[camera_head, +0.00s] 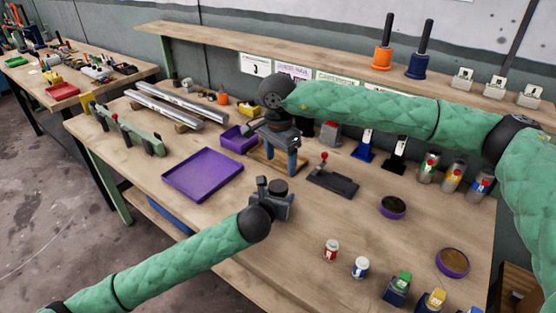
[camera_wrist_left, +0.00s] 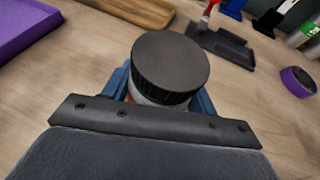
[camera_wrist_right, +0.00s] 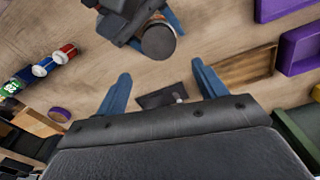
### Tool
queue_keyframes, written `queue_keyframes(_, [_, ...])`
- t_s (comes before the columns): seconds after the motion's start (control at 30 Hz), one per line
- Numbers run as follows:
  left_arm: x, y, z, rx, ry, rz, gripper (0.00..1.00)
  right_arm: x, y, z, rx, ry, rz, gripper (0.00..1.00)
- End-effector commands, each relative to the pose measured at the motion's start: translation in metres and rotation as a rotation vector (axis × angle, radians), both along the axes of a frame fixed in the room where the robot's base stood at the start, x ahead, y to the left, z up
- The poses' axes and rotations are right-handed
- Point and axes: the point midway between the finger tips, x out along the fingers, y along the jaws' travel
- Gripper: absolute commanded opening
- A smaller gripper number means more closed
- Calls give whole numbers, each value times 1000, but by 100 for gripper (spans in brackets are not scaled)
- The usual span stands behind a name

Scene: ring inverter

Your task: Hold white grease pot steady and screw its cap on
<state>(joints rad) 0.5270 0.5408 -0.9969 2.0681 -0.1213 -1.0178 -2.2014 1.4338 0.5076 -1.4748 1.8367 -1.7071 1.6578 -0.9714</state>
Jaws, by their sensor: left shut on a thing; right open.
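The white grease pot (camera_wrist_left: 158,103) is in my left gripper (camera_wrist_left: 163,98), mostly hidden by the jaw and the cap. The black ribbed cap (camera_wrist_left: 170,62) sits on top of the pot. It also shows in the head view (camera_head: 278,186) and in the right wrist view (camera_wrist_right: 158,41). I cannot tell whether its thread is tight. My left gripper is shut on the pot above the table. My right gripper (camera_wrist_right: 160,82) is open and empty, pointing down behind the pot in the head view (camera_head: 284,162), apart from the cap.
A purple tray (camera_head: 203,174) lies left of the grippers. A wooden tray (camera_wrist_right: 243,70) and a dark stand (camera_head: 333,182) are near my right gripper. Red and blue-labelled small jars (camera_head: 331,250) (camera_head: 361,267) stand at the front right. The table around the pot is mostly clear.

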Motion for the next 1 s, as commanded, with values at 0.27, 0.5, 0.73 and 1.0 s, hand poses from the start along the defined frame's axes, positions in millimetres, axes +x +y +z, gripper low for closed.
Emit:
queue_keyframes(0.27, [0,0,1,0,-1,0,0,-5,6,-2,29,26,191,70])
queue_keyframes(0.5, [0,0,1,0,-1,0,0,-5,6,-2,30,26,226,70])
queue_keyframes(0.73, [0,0,1,0,-1,0,0,-5,6,-3,30,26,225,70])
queue_keyframes(1.0, [0,0,1,0,-1,0,0,-5,6,-16,28,27,224,70])
